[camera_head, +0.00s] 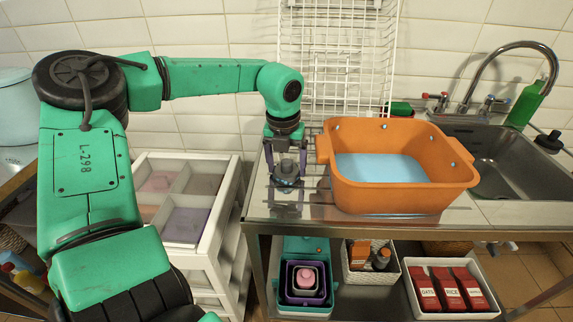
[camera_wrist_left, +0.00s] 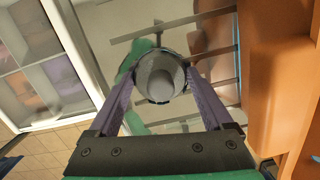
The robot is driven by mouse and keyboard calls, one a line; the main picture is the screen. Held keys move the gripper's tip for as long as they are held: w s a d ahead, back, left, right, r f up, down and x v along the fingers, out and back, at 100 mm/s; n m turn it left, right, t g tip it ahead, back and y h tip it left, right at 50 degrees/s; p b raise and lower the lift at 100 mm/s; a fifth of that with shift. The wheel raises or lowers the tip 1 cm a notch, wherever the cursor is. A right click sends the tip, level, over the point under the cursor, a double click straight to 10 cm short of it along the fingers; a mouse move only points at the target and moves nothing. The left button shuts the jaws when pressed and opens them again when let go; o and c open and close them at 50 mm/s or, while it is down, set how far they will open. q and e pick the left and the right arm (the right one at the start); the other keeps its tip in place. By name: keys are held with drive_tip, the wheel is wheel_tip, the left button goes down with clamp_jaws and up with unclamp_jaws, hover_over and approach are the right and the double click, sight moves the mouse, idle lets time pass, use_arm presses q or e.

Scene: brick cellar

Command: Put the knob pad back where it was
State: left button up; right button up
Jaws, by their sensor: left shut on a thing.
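The knob pad (camera_wrist_left: 160,76) shows in the left wrist view as a pale grey round knob on a darker round base. My left gripper (camera_wrist_left: 158,88) has its two purple fingers closed on either side of it. In the head view the knob pad (camera_head: 287,181) is a small dark grey-teal piece between the fingertips of my left gripper (camera_head: 286,172), which points down at the left end of the steel counter (camera_head: 262,205). I cannot tell whether its underside touches the counter. My right gripper is not in view.
An orange tub (camera_head: 400,200) with a light blue inside stands close right of the gripper. A white wire rack (camera_head: 338,60) is behind. A white drawer unit (camera_head: 228,200) with compartments stands left, across a gap. The sink (camera_head: 500,160) and tap are at the right.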

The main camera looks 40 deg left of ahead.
sight(284, 165)
use_arm(q)
drive_tip(key=o, duration=0.9)
drive_tip(key=shift+f, duration=0.15)
drive_tip(key=shift+o, duration=0.9)
drive_tip(key=shift+r+p, duration=0.3)
wheel_tip(284, 165, up, 12)
drive_tip(key=s, duration=0.1)
drive_tip(key=shift+s+d, duration=0.2)
drive_tip(key=shift+d, duration=0.05)
drive_tip(key=shift+f, duration=0.15)
